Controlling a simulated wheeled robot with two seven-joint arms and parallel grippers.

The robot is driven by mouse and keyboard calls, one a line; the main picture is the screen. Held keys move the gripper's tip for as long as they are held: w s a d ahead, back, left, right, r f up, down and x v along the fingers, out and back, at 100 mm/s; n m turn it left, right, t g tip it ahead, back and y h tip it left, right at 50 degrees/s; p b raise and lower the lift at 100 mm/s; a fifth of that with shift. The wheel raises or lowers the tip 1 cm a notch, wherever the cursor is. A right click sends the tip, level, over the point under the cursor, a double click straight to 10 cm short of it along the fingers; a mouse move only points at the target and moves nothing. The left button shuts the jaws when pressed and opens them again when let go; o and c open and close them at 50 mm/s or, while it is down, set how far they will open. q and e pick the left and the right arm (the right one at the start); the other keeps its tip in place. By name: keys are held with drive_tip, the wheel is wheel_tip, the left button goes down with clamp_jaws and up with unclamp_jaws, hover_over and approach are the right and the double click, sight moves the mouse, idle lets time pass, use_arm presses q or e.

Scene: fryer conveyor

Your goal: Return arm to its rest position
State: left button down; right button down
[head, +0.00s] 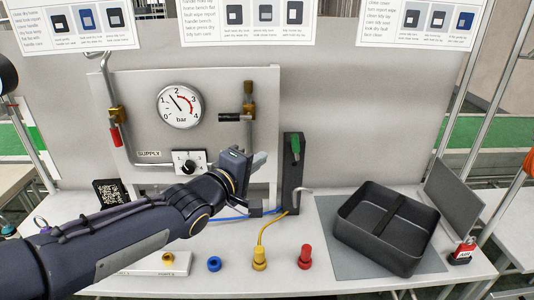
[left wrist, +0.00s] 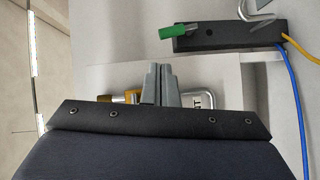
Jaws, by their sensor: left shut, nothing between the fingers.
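My left gripper (head: 258,160) reaches in from the left over the table, in front of the panel (head: 225,95). Its grey fingers are together and empty; they also show in the left wrist view (left wrist: 161,84). In the head view the fingertips are just left of the black upright block (head: 293,172) with the green lever (head: 295,147). I cannot tell how far they are from the panel. My right gripper is in neither view.
The panel carries a gauge (head: 180,106) and a selector knob (head: 188,163). A black divided bin (head: 358,240) stands on a grey mat at right. Blue (head: 214,264), yellow (head: 260,258) and red (head: 305,256) fittings stand along the front of the table. A red padlock (head: 464,250) is at far right.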

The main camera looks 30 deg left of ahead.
use_arm(q)
drive_tip(key=shift+s, duration=0.35)
idle(0.3)
